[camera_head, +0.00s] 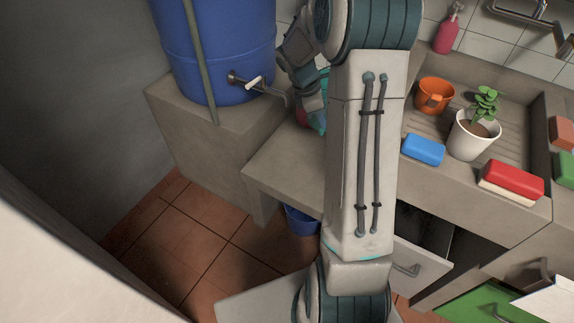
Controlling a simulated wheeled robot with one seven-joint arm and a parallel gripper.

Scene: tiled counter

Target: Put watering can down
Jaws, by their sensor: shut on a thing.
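My arm comes up through the middle of the view and bends back toward the counter. My gripper (312,100) is small and mostly hidden behind my forearm, near the counter's left end and right of the barrel tap. It is shut on a turquoise thing, apparently the watering can (320,120), of which only a sliver shows. A small red-pink part (301,117) shows beside it; I cannot tell what it belongs to. Whether the can touches the counter is hidden.
A blue barrel (222,50) with a tap (243,80) stands on a concrete block at left. The counter (285,165) holds an orange pot (435,95), a potted plant (474,135), a blue sponge (423,149) and a red-and-cream block (512,180). The counter's left front is bare.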

